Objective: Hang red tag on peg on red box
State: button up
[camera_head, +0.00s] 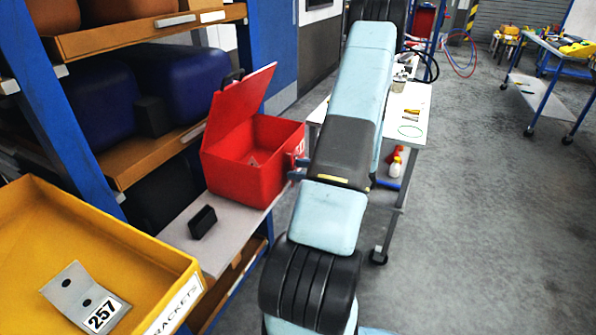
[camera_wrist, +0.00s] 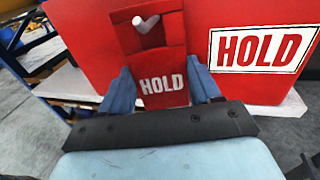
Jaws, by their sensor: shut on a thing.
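The red box (camera_head: 228,180) stands on a grey shelf with its lid (camera_head: 237,112) raised. In the wrist view its red face (camera_wrist: 250,25) fills the background and bears a white HOLD label. My gripper (camera_wrist: 163,88) is shut on the red tag (camera_wrist: 164,68), which has HOLD printed on it. The pale peg (camera_wrist: 147,24) shows at the hole near the tag's top; I cannot tell how far it passes through. In the head view my gripper (camera_head: 297,168) is beside the box's right side, and my arm hides the tag.
A black block (camera_head: 202,222) lies on the grey shelf (camera_head: 180,232) before the box. A yellow bin (camera_head: 150,250) is at lower left. Blue rack posts (camera_head: 45,90) stand at left. A white wheeled table (camera_head: 418,100) is behind my arm.

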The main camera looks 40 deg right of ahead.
jog(key=o, duration=1.2)
jog(key=shift+w, duration=0.1)
jog(key=shift+d, duration=0.1)
jog(key=shift+s+d, duration=0.2)
jog(key=v, duration=1.3)
jog(key=shift+s+f, duration=0.1)
jog(key=shift+s, duration=0.1)
jog(key=shift+s+a, duration=0.1)
